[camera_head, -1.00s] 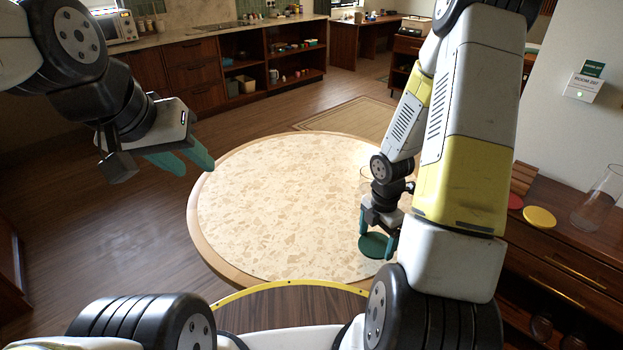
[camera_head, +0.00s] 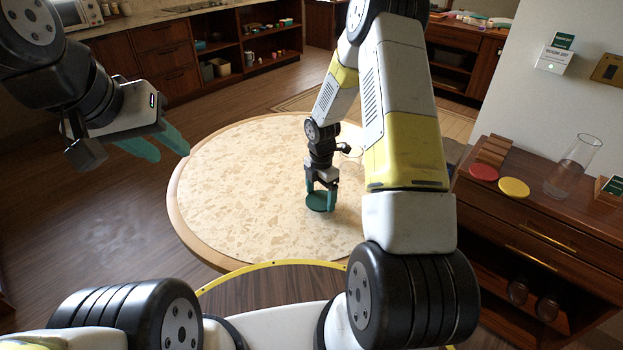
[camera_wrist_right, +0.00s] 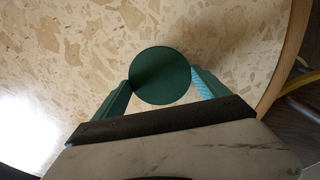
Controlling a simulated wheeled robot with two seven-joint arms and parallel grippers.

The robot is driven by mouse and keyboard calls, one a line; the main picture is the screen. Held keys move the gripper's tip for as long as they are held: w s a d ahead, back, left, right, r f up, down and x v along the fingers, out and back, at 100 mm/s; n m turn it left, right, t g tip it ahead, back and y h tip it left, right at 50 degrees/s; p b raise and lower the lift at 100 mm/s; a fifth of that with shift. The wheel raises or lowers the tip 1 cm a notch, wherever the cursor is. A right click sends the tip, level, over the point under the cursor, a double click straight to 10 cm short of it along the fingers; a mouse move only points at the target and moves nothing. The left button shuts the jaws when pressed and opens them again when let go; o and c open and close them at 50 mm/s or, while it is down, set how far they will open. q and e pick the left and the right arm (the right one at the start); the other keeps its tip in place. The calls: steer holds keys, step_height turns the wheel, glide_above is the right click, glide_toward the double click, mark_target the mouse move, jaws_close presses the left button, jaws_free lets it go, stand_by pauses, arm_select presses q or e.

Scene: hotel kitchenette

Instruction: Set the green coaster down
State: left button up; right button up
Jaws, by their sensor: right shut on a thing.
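The green coaster (camera_head: 317,200) is a dark green disc at the round table (camera_head: 230,215), right of the middle of its top. My right gripper (camera_head: 320,192) points down and is shut on the coaster, with a finger at each side. In the right wrist view the coaster (camera_wrist_right: 160,76) sits between the two green fingers, over the speckled tabletop. I cannot tell whether it touches the top. My left gripper (camera_head: 150,143) hangs empty in the air at the left of the table, its two teal fingers apart.
A wooden cabinet at the right bears a red coaster (camera_head: 484,172), a yellow coaster (camera_head: 514,187) and a tall clear vase (camera_head: 573,165). The left and middle of the tabletop are clear.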

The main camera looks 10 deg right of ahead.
steer(key=shift+f, duration=0.7)
steer(key=shift+f, duration=0.1)
steer(key=o, duration=1.2)
step_height(320, 180, up, 12)
step_height(320, 180, up, 8)
steer(key=m+t, duration=0.1)
steer(key=m, duration=0.3)
glide_above(320, 200)
steer(key=s, duration=0.2)
steer(key=s+a+r+m+t+y, duration=0.2)
steer(key=s+r+m+t, duration=0.3)
steer(key=s+r+m, duration=1.3)
steer(key=s+r, duration=0.2)
steer(key=s, duration=0.2)
steer(key=shift+s+m, duration=0.2)
steer(key=shift+m, duration=0.2)
steer(key=shift+r, duration=0.1)
